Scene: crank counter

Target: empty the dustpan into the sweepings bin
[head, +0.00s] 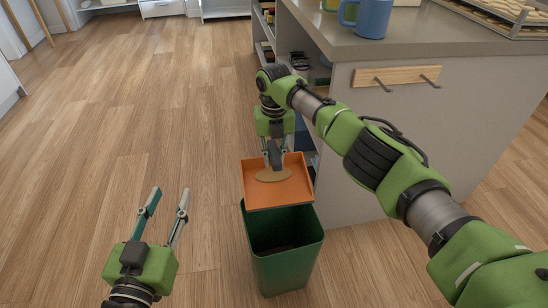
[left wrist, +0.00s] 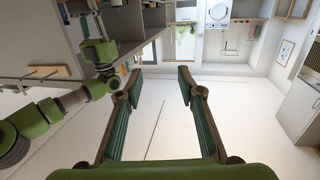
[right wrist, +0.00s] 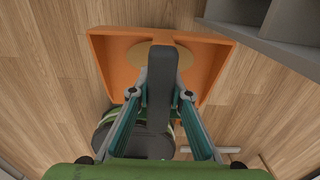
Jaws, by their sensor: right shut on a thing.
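The orange dustpan (head: 257,194) has a tan patch of sweepings (head: 273,174) lying on it. It also shows in the right wrist view (right wrist: 105,65), with the sweepings partly hidden behind its dark grey handle (right wrist: 163,75). My right gripper (head: 275,152) is shut on that handle. The dustpan looks close to level, and its near edge appears at the far rim of the dark green sweepings bin (head: 283,270). The bin stands upright on the floor, its inside dark. My left gripper (head: 169,195) is open and empty, left of the bin; its spread fingers show in the left wrist view (left wrist: 158,80).
A grey counter (head: 365,165) stands right of the bin, with open shelves on its side and a wooden hook rail (head: 400,75) on its front. A blue mug (head: 374,18) and a tray (head: 500,15) are on top. The wood floor at left is clear.

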